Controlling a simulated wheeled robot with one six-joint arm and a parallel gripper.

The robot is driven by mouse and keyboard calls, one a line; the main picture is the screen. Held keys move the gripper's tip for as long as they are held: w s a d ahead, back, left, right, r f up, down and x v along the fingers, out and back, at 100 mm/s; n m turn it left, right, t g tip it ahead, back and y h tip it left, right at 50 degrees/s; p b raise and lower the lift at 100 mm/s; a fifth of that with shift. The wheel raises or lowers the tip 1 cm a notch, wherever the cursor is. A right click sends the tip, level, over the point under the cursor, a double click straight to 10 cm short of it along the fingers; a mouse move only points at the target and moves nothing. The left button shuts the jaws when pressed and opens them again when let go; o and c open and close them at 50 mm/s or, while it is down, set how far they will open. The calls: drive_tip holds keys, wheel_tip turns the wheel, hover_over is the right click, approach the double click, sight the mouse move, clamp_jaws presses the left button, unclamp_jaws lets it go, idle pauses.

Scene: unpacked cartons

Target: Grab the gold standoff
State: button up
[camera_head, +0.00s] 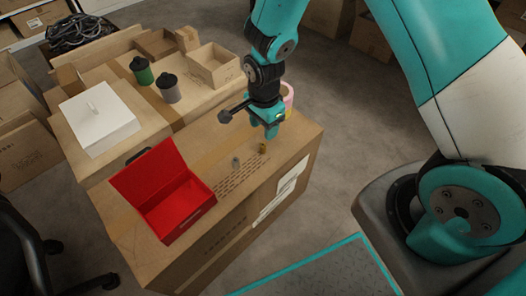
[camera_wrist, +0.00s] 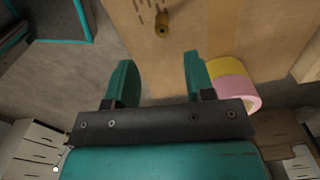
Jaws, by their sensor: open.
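The gold standoff (camera_head: 262,148) is a small brass-coloured piece on top of a large closed carton (camera_head: 222,145). It also shows in the wrist view (camera_wrist: 162,25), beyond the fingertips and near the top of the picture. My gripper (camera_head: 270,130) is over the carton, just above and beside the standoff in the head view. In the wrist view the gripper's two teal fingers (camera_wrist: 160,75) are apart, with nothing between them. A small grey piece (camera_head: 236,161) stands on the carton to the left of the standoff.
An open red box (camera_head: 165,190) stands on the carton's left part. A pink and yellow tape roll (camera_wrist: 232,85) is right of the fingers in the wrist view. A white box (camera_head: 98,118), two lidded cups (camera_head: 168,88) and an open carton (camera_head: 213,66) stand behind.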

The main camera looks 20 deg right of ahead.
sight(263, 144)
wheel_tip(263, 144, down, 9)
drive_tip(key=b, duration=0.3)
drive_tip(key=shift+w+f, duration=0.15)
clamp_jaws()
